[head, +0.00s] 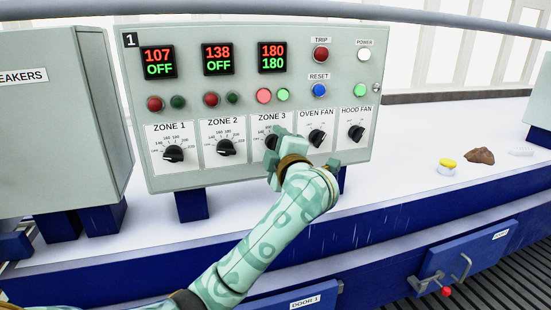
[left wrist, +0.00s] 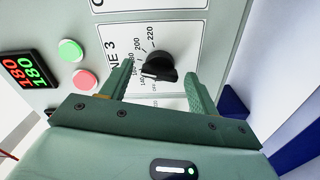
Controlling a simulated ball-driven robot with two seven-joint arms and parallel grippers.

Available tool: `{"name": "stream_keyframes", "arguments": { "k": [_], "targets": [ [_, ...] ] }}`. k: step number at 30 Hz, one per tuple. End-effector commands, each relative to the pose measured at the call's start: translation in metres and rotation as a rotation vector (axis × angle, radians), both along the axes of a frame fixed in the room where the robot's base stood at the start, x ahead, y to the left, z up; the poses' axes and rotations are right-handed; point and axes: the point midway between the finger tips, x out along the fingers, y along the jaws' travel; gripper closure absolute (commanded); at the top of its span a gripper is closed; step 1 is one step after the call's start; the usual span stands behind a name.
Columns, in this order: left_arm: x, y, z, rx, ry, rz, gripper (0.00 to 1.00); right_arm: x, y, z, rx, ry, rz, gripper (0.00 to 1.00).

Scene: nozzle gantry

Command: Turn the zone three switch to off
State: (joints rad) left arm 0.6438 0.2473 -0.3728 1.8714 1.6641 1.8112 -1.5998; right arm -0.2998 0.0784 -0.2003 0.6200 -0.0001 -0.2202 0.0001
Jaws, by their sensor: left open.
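The zone three switch is a black rotary knob (head: 270,141) on the grey control panel, partly hidden behind my left gripper (head: 280,149) in the head view. In the left wrist view the knob (left wrist: 159,68) shows clearly, its pale pointer mark turned toward the numbers, away from 220. My left gripper (left wrist: 160,86) is open, with one finger on each side of the knob's lower part and visible gaps beside it. The zone 3 display (head: 272,57) reads 180 over 180, and the zone 3 red lamp (head: 264,96) and green lamp (head: 283,95) look lit.
The zone 1 knob (head: 173,154), zone 2 knob (head: 225,147), oven fan knob (head: 317,138) and hood fan knob (head: 356,132) flank it. Above are the trip button (head: 321,54) and reset button (head: 319,90). A yellow button (head: 447,166) and a brown lump (head: 480,156) sit on the bench at right.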

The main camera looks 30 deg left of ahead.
Motion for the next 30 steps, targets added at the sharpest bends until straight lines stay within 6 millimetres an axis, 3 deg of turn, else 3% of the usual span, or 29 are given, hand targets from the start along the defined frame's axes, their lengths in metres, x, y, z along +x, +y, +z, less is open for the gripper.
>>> {"name": "stream_keyframes", "arguments": {
  "k": [9,14,30],
  "targets": [
    [0.0019,0.0023,0.0008,0.001,0.001,0.0,0.42,0.0,0.0001,-0.0011,0.0,0.0,0.0,0.64],
    [0.0017,0.0021,0.0006,0.0,0.0,0.0,0.84,0.0,0.0,-0.0011,0.0,0.0,0.0,0.64],
    [0.0017,0.0013,-0.0014,-0.087,-0.098,-0.001,0.84,0.0001,-0.001,-0.0046,-0.001,0.0,0.0,0.64]
  ]
}}
